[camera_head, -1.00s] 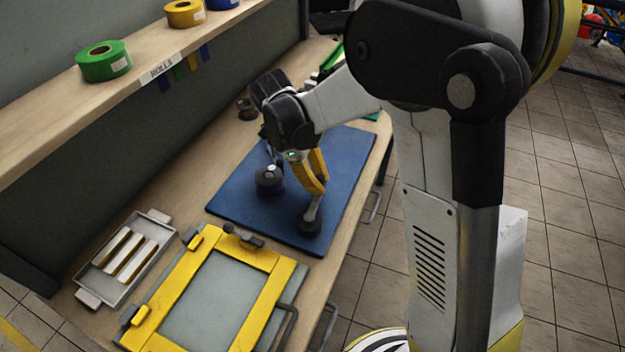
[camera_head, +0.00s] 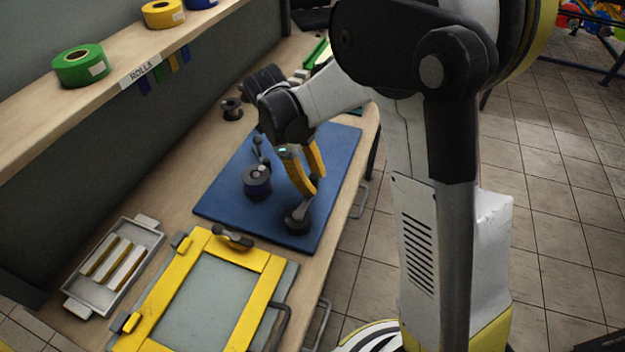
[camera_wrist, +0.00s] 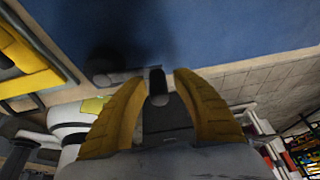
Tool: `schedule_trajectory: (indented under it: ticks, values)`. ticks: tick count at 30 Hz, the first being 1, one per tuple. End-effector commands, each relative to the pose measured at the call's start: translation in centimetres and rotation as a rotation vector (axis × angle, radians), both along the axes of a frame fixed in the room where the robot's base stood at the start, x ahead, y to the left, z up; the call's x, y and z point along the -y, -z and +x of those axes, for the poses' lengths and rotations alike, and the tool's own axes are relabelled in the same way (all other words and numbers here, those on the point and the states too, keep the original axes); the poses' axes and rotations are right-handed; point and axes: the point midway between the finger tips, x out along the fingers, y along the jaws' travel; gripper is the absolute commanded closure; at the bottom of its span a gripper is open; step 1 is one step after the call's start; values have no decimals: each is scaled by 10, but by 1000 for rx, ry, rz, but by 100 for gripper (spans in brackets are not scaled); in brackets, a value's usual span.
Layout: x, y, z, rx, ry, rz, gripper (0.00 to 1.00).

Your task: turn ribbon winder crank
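The ribbon winder stands on a blue mat (camera_head: 222,203). My gripper's two yellow fingers point down over the crank and stand apart. In the wrist view, a dark upright crank handle (camera_wrist: 158,82) shows between the tips of my gripper (camera_wrist: 161,76), with a gap visible at the right finger. Contact on the left side cannot be told.
A yellow frame (camera_head: 265,262) lies in front of the mat, with a grey tray of strips (camera_head: 147,239) to its left. A shelf with a green roll (camera_head: 82,67) runs along the left. A small dark spool (camera_head: 232,108) stands behind the mat.

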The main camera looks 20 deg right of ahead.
Motion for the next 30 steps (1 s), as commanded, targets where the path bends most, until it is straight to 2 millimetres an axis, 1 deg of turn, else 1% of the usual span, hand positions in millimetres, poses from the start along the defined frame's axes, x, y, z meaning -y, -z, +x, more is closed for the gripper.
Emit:
schedule_trajectory:
  ticks: [9, 11, 13, 17, 21, 24, 27, 30]
  values:
    - [-1, 0, 0, -2, -1, 2, 57]
    - [-2, -3, 0, -2, -1, 2, 57]
    - [-4, -10, 2, -2, -1, 2, 57]
    - [-11, -32, 8, -2, -2, 1, 57]
    - [-20, -62, 17, -2, -2, 1, 57]
    - [-26, -81, 22, -1, -1, 1, 57]
    - [-31, -96, 26, -1, -1, 1, 57]
    - [-34, -106, 29, -1, -1, 1, 57]
